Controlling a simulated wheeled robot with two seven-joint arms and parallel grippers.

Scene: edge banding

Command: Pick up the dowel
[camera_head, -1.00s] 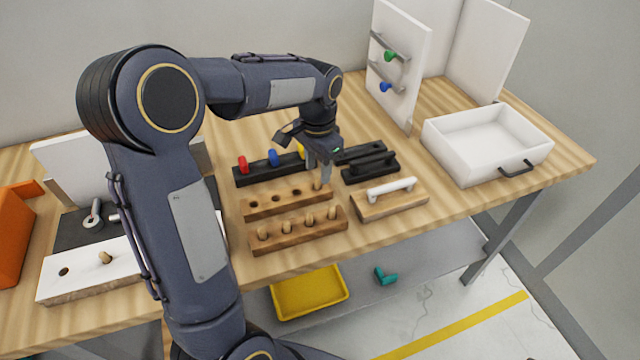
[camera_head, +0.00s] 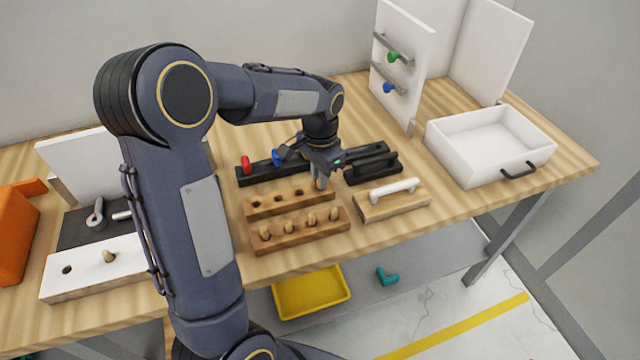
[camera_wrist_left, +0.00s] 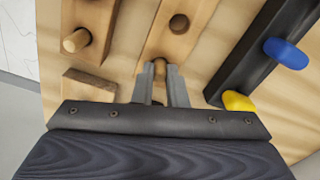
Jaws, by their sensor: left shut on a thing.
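My left gripper (camera_head: 320,182) is over the right end of the rear wooden block (camera_head: 262,206). It is shut on a light wooden dowel (camera_wrist_left: 160,88), which stands between its two fingers in the left wrist view. The dowel is at the block's right-end hole; its lower end is hidden, so I cannot tell whether it is raised. The block's other holes (camera_head: 277,198) look empty. The front wooden block (camera_head: 300,240) holds several dowels standing in a row. My right gripper is not in view.
A black rack (camera_head: 257,178) with red and blue pieces stands behind the blocks. A white-handled wooden block (camera_head: 372,208) and a black-handled piece (camera_head: 372,174) are to the right. A white tray (camera_head: 462,160) is further right. A white board (camera_head: 85,280) with one peg lies left.

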